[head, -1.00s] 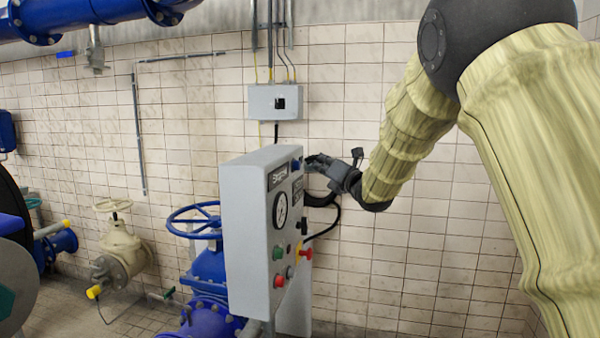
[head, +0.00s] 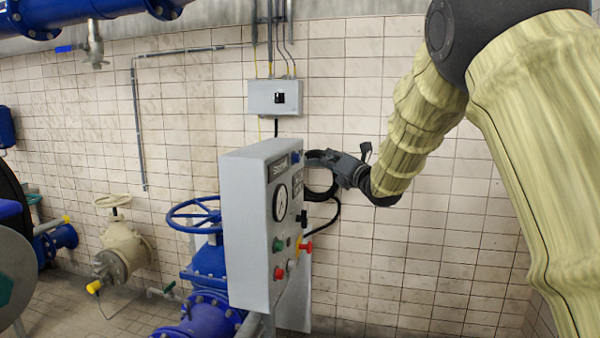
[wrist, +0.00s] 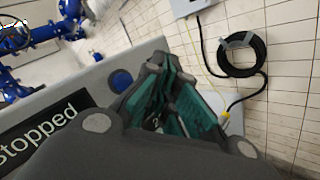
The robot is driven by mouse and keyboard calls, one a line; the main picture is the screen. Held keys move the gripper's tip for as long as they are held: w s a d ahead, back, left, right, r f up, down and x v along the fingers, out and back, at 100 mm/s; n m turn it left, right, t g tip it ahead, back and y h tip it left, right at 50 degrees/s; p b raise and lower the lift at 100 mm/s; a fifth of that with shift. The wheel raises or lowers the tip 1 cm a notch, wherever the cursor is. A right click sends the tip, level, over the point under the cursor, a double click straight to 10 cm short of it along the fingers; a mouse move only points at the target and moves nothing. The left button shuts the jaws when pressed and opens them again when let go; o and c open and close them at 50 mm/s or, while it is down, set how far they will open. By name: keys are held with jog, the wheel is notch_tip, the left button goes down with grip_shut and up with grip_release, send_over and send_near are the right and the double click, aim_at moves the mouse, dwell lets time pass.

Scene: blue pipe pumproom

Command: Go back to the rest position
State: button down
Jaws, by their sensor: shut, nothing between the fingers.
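My gripper (head: 318,157) is at the upper right edge of the grey control box in the head view, close to its front face. In the wrist view its dark fingers with teal pads (wrist: 165,78) are shut and hold nothing. The grey control box (head: 245,230) carries a dark display (head: 279,168), which reads "Stopped" in the wrist view (wrist: 40,130). A blue button (wrist: 121,81) sits beside the fingers in the wrist view. Whether the fingers touch the box cannot be told.
The box also has a gauge (head: 280,203), a green button (head: 278,245), a red button (head: 279,273) and a red-yellow switch (head: 305,247). A coiled black cable (wrist: 264,55) hangs on the tiled wall. A blue valve wheel (head: 194,214) stands left.

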jog(key=d+f+m+g+h, duration=0.1)
jog(key=d+f+m, duration=0.15)
jog(key=f, duration=0.55)
jog(key=d+f+m+h, duration=0.1)
jog(key=f+m+h, duration=0.15)
jog(key=f, duration=0.55)
jog(key=s+d+f+m+g+h, duration=0.15)
jog(key=s+f+m, duration=0.45)
jog(key=f, duration=0.7)
jog(key=s+d+f+m+g+h, duration=0.1)
jog(key=s+d+f+m+g, duration=0.25)
jog(key=s+f, duration=0.6)
jog(key=s+d+f+m+g+h, duration=0.1)
jog(key=s+f+m, duration=0.35)
jog(key=f, duration=1.15)
jog(key=s+d+f+m+g+h, duration=0.1)
jog(key=s+d+f+m+g, duration=0.2)
jog(key=s+f, duration=0.7)
jog(key=s+f+m+g+h, duration=0.15)
jog(key=s+f+m, duration=0.45)
jog(key=s, duration=0.7)
jog(key=s+d+f+m+g, duration=0.1)
jog(key=s+f+m+g, duration=0.1)
jog(key=s, duration=1)
jog(key=s+f+m+g, duration=0.2)
jog(key=s+m+g, duration=0.1)
jog(key=s, duration=0.8)
jog(key=shift+s+d+m+g, duration=0.35)
jog(key=shift+s+m, duration=0.05)
jog(key=shift+m, duration=0.4)
